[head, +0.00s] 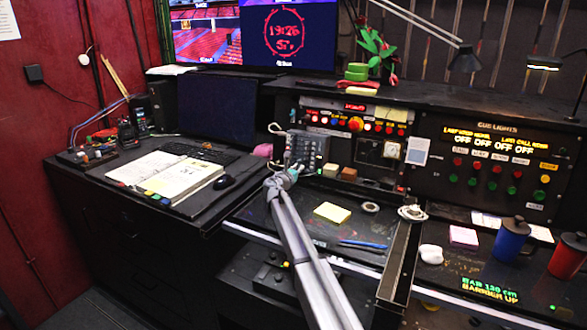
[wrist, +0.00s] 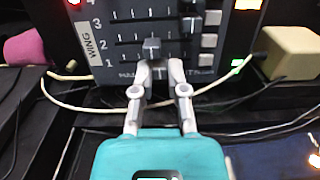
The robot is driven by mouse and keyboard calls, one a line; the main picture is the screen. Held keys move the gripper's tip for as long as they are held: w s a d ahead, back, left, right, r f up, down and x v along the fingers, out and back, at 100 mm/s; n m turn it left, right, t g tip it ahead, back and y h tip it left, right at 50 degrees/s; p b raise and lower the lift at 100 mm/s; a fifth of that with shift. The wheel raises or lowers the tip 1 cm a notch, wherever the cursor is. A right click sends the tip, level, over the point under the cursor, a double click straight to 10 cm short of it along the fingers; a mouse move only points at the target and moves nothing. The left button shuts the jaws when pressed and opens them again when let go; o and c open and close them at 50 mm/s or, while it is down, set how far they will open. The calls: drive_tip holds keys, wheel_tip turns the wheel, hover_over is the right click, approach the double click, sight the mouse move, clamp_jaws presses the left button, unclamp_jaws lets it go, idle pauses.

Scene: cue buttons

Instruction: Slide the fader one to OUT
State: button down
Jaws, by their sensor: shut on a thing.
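The grey fader panel (head: 307,150) stands upright at the back of the desk. In the wrist view the panel (wrist: 122,33) has slots in rows, numbered 1 to 4 at the left, beside a "WING" label (wrist: 86,41). My gripper (wrist: 160,68) is at the lowest row, beside the 1. Its fingers are closed around a small dark fader knob (wrist: 160,73), mostly hidden between the tips. A grey knob (wrist: 152,48) sits just above, and another (wrist: 191,25) up and to the right. In the head view my gripper (head: 291,172) reaches the panel's lower left.
Square grey buttons (wrist: 210,41) line the panel's right side. A pale cable (wrist: 80,105) loops below it. A tan block (wrist: 290,50) stands right, a pink object (wrist: 25,48) left. A yellow note pad (head: 332,213) lies on the desk right of my arm.

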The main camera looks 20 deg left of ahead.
sight(308, 166)
drive_tip(key=shift+s+d, duration=0.15)
drive_tip(key=shift+d, duration=1.35)
drive_tip(key=c, duration=0.6)
unclamp_jaws()
drive_tip(key=shift+c, duration=0.2)
drive_tip(key=shift+s, duration=0.1)
drive_tip(key=s, duration=0.8)
drive_tip(key=s+a, duration=0.1)
drive_tip(key=s, duration=0.2)
drive_tip(key=shift+s, duration=0.4)
